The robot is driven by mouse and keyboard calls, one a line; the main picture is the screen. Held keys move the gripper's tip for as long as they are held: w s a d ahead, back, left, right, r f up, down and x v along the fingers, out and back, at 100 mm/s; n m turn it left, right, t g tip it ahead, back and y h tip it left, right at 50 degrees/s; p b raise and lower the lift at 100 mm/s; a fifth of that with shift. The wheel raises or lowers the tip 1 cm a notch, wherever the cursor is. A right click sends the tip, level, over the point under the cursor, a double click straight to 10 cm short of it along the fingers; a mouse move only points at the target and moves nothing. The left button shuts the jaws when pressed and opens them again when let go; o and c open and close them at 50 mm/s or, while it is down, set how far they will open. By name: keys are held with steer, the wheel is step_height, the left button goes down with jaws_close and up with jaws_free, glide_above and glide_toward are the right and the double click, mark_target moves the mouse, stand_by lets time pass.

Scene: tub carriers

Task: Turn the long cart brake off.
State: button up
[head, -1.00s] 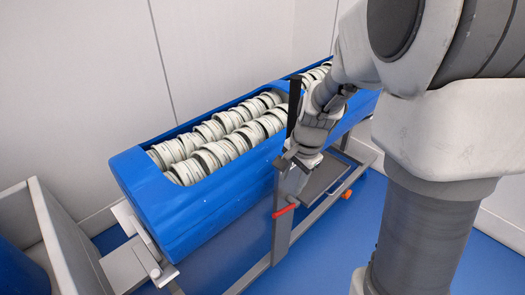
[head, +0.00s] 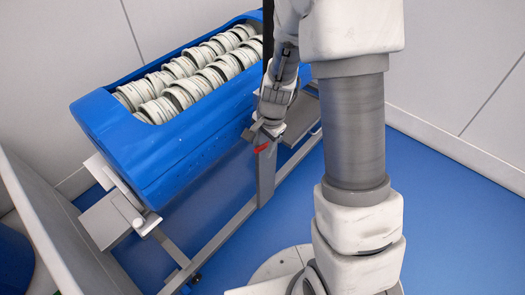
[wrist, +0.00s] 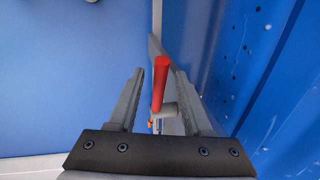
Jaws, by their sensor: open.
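The long cart is a blue tub (head: 165,165) on a grey frame (head: 237,222), seen in the head view. A red brake lever (head: 262,148) is on the frame's upright post, beside the tub. My gripper (head: 266,134) is at the lever and partly hides it. In the wrist view the red lever (wrist: 160,85) lies between the two open fingers of my gripper (wrist: 161,72), with a gap on each side. A grey pivot shows at the lever's lower end. I cannot tell how deep the lever is between the fingers.
The tub holds two rows of pale ring-shaped parts (head: 190,80). A pale-walled bin (head: 60,235) stands at the left. Grey walls (head: 455,75) stand behind and at the right. Blue floor (head: 440,190) is clear at the right.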

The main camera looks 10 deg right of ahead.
steer(key=shift+w+f, duration=0.1)
steer(key=shift+f, duration=0.45)
jaws_close()
stand_by(1.1)
